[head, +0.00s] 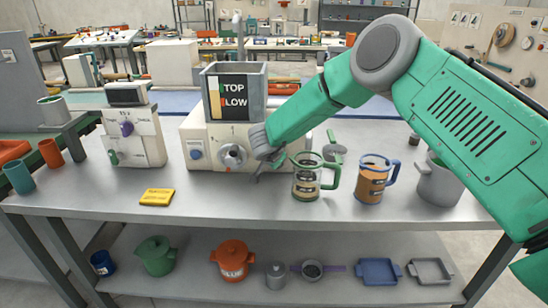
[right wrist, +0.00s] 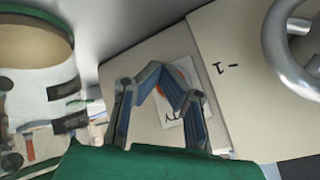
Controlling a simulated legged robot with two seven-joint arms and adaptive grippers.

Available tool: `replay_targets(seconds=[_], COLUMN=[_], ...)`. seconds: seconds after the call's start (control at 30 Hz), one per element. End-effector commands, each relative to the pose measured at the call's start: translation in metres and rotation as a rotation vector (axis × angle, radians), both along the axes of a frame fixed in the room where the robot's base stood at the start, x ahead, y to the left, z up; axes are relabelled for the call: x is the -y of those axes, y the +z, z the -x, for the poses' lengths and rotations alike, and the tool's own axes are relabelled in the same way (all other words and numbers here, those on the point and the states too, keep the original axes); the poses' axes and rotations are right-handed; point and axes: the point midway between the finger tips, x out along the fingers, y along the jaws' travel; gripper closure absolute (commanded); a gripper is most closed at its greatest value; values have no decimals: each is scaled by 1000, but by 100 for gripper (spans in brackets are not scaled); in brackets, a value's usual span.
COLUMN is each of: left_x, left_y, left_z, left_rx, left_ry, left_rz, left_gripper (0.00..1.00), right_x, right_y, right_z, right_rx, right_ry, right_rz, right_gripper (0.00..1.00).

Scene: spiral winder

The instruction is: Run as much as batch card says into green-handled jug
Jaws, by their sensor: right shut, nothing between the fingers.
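The green-handled jug (head: 307,180) stands upright on the bench in front of the dispensing machine (head: 205,143). Its green rim (right wrist: 70,22) shows in the right wrist view around a tan surface; I cannot tell whether that is contents. My right gripper (head: 262,168) is shut and empty at the machine's front, between the round dial (head: 232,156) and the jug. In the right wrist view its fingers (right wrist: 172,78) partly hide a panel with a red-orange mark and a label. A yellow card (head: 157,197) lies on the bench; its writing is too small to read. My left gripper is out of view.
A blue-handled jug (head: 371,183) and a grey pot (head: 439,182) stand to the right. A hopper (head: 256,82) marked TOP and LOW tops the machine. The bench front around the card is clear.

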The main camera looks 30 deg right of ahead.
Motion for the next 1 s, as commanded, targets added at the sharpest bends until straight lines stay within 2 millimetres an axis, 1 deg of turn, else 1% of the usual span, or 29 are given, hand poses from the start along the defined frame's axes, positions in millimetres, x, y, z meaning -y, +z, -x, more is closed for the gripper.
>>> replay_targets(seconds=[0.33,1.0], left_x=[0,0], left_y=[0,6], left_z=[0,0], left_rx=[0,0], left_ry=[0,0], left_rz=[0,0], left_gripper=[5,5], right_x=[0,5], right_y=[-1,0], right_z=[-1,-8], right_rx=[-1,1], right_ry=[-1,-1], right_rz=[0,0], right_gripper=[100,100])
